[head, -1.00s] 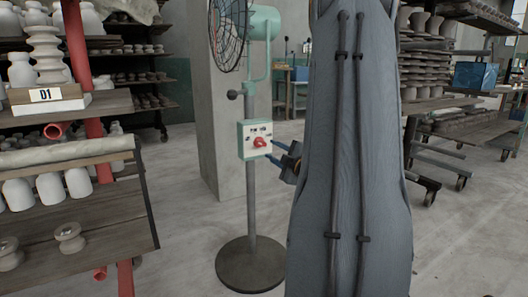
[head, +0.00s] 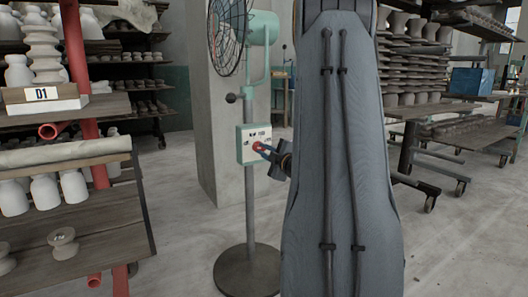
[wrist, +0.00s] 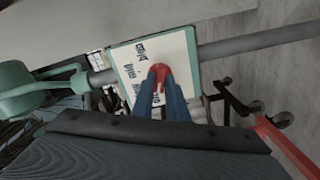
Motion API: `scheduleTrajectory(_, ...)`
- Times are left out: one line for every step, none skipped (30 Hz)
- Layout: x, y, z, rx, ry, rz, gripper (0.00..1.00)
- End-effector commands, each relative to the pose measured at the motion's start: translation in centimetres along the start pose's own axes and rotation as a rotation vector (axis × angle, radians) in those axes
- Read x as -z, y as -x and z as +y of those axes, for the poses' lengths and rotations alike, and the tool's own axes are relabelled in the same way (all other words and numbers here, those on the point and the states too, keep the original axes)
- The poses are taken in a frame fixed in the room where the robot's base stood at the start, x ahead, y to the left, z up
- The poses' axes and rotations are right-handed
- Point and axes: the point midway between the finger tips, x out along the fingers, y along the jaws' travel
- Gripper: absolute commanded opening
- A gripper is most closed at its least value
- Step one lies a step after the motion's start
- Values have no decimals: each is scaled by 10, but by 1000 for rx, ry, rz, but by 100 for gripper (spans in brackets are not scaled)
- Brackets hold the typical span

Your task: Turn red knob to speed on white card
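The red knob (head: 258,146) is on the pale front of a teal-edged control box (head: 245,157) on the fan's pole. It also shows in the wrist view (wrist: 158,71), between my blue fingers. My gripper (head: 264,149) has its fingertips at the knob, one on each side, and looks shut on it. A white card (head: 41,94) reading "D1" stands on the left shelf.
The fan (head: 228,37) stands on a round dark base (head: 247,270) before a concrete pillar (head: 221,190). A shelf (head: 85,231) of pottery with red posts is at left. Wheeled racks (head: 455,140) stand at right. The floor between is clear.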

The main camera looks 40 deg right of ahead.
Motion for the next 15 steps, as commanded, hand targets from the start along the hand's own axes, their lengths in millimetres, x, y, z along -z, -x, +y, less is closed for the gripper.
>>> scheduleTrajectory(0,0,0,0,0,0,0)
scheduleTrajectory(0,0,0,0,0,0,0)
scheduleTrajectory(0,0,0,1,-1,0,0)
scheduleTrajectory(0,0,0,1,-2,0,0)
scheduleTrajectory(0,0,0,1,-4,0,0)
scheduleTrajectory(0,0,0,1,-8,0,0)
scheduleTrajectory(0,0,0,1,-12,0,0)
scheduleTrajectory(0,0,0,1,-18,0,0)
scheduleTrajectory(0,0,0,2,-28,0,0)
scheduleTrajectory(0,0,0,2,-37,0,0)
scheduleTrajectory(0,1,0,2,-47,0,0)
scheduleTrajectory(1,1,1,2,-65,0,0)
scheduleTrajectory(1,1,1,2,-80,0,0)
scheduleTrajectory(1,1,1,2,-95,0,0)
scheduleTrajectory(1,1,2,2,-121,0,0)
